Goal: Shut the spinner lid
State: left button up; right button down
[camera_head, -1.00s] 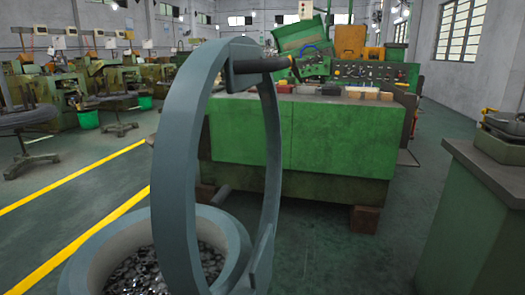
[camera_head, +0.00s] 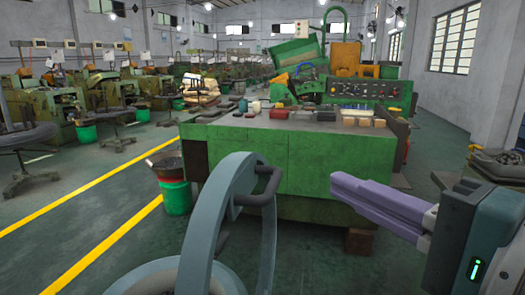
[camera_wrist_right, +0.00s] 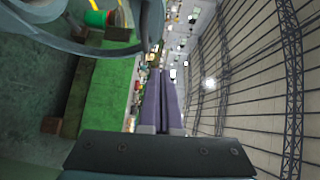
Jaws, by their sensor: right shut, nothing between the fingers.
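The spinner lid (camera_head: 205,225) is a blue-grey ring with a dark handle (camera_head: 263,188). It stands raised, close to upright, at the bottom centre of the head view. The spinner's round rim (camera_head: 140,277) shows below it at the bottom edge; its inside is hidden. My right gripper (camera_head: 336,186) has purple fingers, shut and empty, to the right of the handle and apart from it. In the right wrist view the shut fingers (camera_wrist_right: 162,72) point up the picture, and the lid (camera_wrist_right: 153,22) curves across the upper left. My left gripper is not in view.
A green machine bench (camera_head: 320,160) with small items on top stands behind the lid. A green bucket (camera_head: 176,197) is on the floor to the left. Open floor lies left.

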aim_at(272, 181)
jog(key=x, duration=0.3)
jog(key=a+p+x, duration=0.1)
jog(key=x, duration=0.3)
jog(key=s+a+x, duration=0.1)
jog(key=x, duration=0.3)
jog(key=shift+w+a+f, duration=0.1)
jog(key=shift+a, duration=0.35)
jog(key=shift+p, duration=0.3)
